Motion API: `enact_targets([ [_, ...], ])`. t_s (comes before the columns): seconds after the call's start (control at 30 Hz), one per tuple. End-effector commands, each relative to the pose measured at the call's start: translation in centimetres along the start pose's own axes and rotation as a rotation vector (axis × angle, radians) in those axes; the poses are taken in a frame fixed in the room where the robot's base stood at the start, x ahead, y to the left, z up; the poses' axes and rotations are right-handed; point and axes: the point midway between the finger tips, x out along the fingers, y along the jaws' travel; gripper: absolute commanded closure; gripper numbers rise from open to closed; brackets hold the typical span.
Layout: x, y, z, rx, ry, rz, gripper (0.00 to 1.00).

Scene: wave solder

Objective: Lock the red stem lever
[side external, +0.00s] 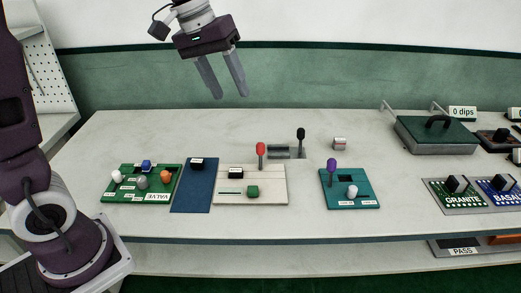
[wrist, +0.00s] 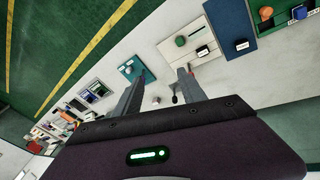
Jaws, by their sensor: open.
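The red stem lever (side external: 261,150) stands upright at the back right edge of a cream board (side external: 275,198) in the side external view. Its red knob sits on a short stem. My gripper (side external: 230,96) is open and empty, high above the table, up and to the left of the lever. In the wrist view my gripper (wrist: 162,74) shows both fingers spread apart with nothing between them. The cream board (wrist: 182,53) lies beyond the fingertips there; I cannot make out the red lever clearly in that view.
A black lever (side external: 301,135) stands on a grey plate just right of the red one. A teal board (side external: 370,190) with a purple lever (side external: 331,166), a blue mat (side external: 194,195) and a green board (side external: 152,196) flank the cream board. A lidded box (side external: 437,135) stands right.

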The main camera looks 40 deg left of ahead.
Motion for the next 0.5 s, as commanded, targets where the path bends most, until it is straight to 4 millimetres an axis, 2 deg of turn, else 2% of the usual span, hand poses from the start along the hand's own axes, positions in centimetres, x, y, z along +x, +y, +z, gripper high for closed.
enact_targets([
  [0.03, 2.6, -0.8, -3.5, -0.053, -0.028, -0.018, 0.52],
  [0.1, 6.7, -2.2, -7.9, -0.117, -0.055, -0.042, 0.52],
  [0.17, 10.6, -3.8, -11.1, -0.155, -0.075, -0.071, 0.52],
  [0.2, 13.3, -4.8, -12.6, -0.169, -0.088, -0.092, 0.52],
  [0.33, 20.9, -7.5, -15.3, -0.177, -0.126, -0.147, 0.52],
  [0.4, 23.6, -8.4, -15.7, -0.17, -0.144, -0.165, 0.52],
  [0.5, 25.8, -9.0, -15.8, -0.161, -0.157, -0.178, 0.52],
])
